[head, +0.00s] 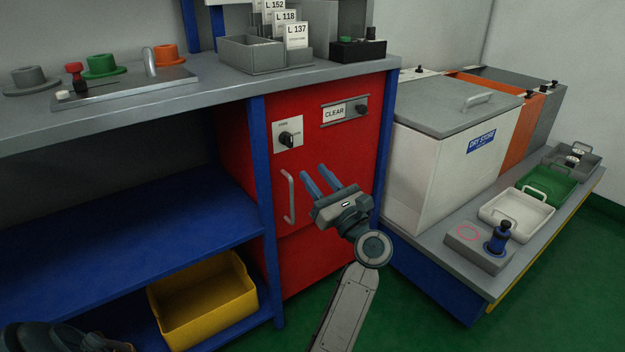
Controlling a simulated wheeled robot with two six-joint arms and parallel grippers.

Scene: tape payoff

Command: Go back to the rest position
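I see no contact with the handle, but the depth gap is hard to judge.
A yellow bin (203,300) sits on the low blue shelf. At right, a low bench (407,247) holds a white lidded bin (445,160) and small trays. Green floor lies between.

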